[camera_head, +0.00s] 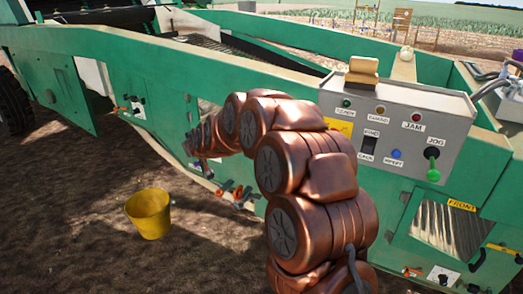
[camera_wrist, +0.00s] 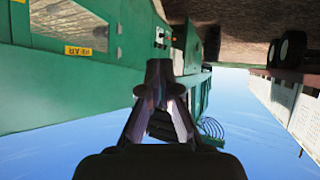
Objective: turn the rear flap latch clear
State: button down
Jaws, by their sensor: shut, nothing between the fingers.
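The wrist view is upside down, with sky at the bottom. It shows the rear flap (camera_wrist: 70,22) as a pane in the green side wall, with a yellow REAR label (camera_wrist: 78,50) beside it. A small pale plate with dark fittings (camera_wrist: 161,37) is on the wall to the right of the flap; I cannot tell whether it is the rear flap latch or how it is turned. My gripper (camera_wrist: 160,70) is shut and empty, its fingertips together in front of the wall near that plate. Contact cannot be told. In the head view my arm hides most of the gripper.
A control box (camera_head: 400,130) with buttons and a green jog knob stands right of my arm. The FRONT-labelled flap (camera_head: 445,226) is at lower right. Orange-handled fittings (camera_head: 240,195) sit low on the green wall. A yellow bucket (camera_head: 149,213) stands on bare soil at left.

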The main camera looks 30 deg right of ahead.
jog(key=w+d+f+m+t+h+b, duration=0.1)
jog(key=w+d+f+t+h+b, duration=0.55)
jog(key=w+d, duration=0.65)
jog(key=s+d+f+h+b, duration=0.2)
jog(key=d+f+h+b, duration=0.2)
jog(key=d, duration=0.4)
jog(key=s+d+f+m+h+b, duration=0.1)
jog(key=d+f+h+b, duration=0.3)
jog(key=d+f, duration=0.3)
jog(key=shift+s+d+f+t+h, duration=0.25)
jog(key=shift+s+d+t+h, duration=0.1)
jog(key=shift+d+t+h, duration=0.15)
jog(key=shift+w+d, duration=0.1)
jog(key=w+d+r+b, duration=0.2)
jog(key=w+d+b, duration=0.2)
jog(key=d, duration=0.3)
jog(key=shift+w+b, duration=0.35)
jog(key=shift+w, duration=0.45)
